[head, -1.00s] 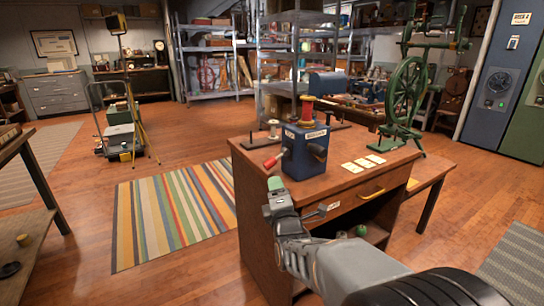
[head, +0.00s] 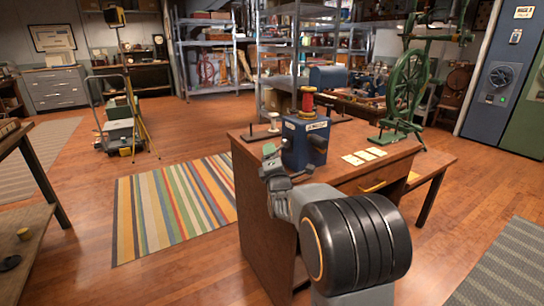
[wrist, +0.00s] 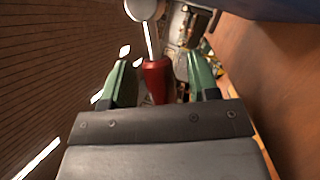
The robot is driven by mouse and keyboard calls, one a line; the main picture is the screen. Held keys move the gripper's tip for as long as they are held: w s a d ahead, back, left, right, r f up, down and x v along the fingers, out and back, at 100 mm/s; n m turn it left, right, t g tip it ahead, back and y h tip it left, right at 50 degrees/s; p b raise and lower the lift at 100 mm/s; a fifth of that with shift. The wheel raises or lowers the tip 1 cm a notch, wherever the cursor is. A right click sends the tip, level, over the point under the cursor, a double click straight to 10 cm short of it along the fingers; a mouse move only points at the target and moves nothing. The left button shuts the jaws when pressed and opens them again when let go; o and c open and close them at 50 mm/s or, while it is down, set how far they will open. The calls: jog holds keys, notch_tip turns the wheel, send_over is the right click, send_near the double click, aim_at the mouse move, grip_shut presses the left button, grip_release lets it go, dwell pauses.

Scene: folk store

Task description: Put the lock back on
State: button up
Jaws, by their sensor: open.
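A blue box-shaped machine (head: 303,148) with a white label stands on the wooden desk. A red spool (head: 307,103) sits on its top and a dark knob is on its right side. My gripper (head: 270,152) is at the machine's left, at the desk's left edge. In the wrist view my gripper (wrist: 160,76) is open, with green fingers on both sides of a red handle (wrist: 156,82) on a metal rod. The handle stands between the fingers, closer to the left one; contact cannot be told. In the head view my gripper hides the handle. I cannot make out a lock.
The desk (head: 262,225) has a drawer with a brass pull (head: 372,186). White cards (head: 364,156) and a green wheel machine (head: 405,90) stand at the right.

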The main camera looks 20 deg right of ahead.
jog(key=shift+w+d+r, duration=0.1)
jog(key=shift+w+r, duration=0.1)
jog(key=shift+w, duration=0.15)
grip_shut()
dwell(0.4)
